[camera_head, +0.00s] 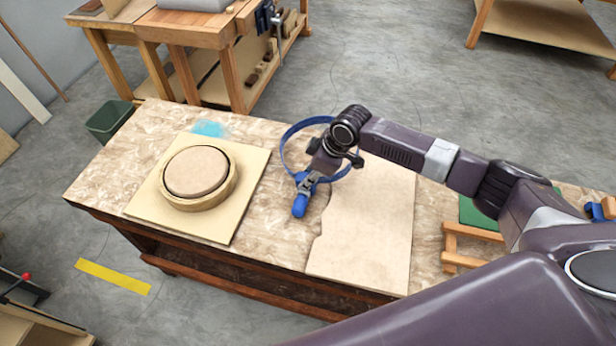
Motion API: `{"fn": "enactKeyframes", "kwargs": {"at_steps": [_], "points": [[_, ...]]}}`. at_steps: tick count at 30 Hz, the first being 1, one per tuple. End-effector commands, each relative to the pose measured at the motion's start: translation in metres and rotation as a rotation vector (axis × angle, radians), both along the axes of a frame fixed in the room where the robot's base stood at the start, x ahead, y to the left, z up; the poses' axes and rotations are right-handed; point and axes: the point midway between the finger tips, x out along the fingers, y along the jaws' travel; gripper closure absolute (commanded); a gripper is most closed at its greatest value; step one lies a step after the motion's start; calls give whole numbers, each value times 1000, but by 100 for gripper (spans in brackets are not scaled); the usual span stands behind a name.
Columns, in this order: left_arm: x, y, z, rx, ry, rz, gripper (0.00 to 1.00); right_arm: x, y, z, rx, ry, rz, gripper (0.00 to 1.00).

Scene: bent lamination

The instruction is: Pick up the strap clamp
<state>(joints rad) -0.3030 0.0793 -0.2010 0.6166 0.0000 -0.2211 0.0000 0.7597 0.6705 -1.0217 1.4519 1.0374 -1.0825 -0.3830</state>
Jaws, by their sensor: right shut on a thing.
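The strap clamp has a blue looped band (287,150), a grey metal buckle and a blue handle (300,206). It is in the middle of the head view, over the workbench (267,232). My right gripper (308,180) reaches in from the right and is shut on the strap clamp near its buckle. The fingertips are small and partly hidden by the clamp and wrist. I cannot tell for sure whether the clamp is clear of the bench top. My left gripper is not in view.
A round wooden form with a bent ring (230,186) sits on a square board (218,228) at left. A thin panel (370,240) lies right of the clamp. A green bin (108,118) stands behind the bench's left end.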

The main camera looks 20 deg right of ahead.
Motion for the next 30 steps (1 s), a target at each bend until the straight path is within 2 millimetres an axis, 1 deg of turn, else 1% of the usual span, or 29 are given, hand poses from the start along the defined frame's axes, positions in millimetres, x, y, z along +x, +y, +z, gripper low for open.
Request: {"fn": "enactKeyframes", "kwargs": {"at_steps": [5,8,11,18,21,24,28,30], "points": [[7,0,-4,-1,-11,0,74,2,0,17,4,-6,-1,97],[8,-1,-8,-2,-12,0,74,3,0,35,3,-9,1,97],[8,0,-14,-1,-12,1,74,3,0,59,1,-10,2,97],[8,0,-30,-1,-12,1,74,3,1,130,3,-10,1,97],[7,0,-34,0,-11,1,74,2,1,154,3,-9,1,97],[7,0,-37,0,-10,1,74,2,0,173,2,-8,0,97],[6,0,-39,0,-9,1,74,1,0,190,2,-5,0,97],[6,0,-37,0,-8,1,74,1,0,197,1,-4,0,97]]}}
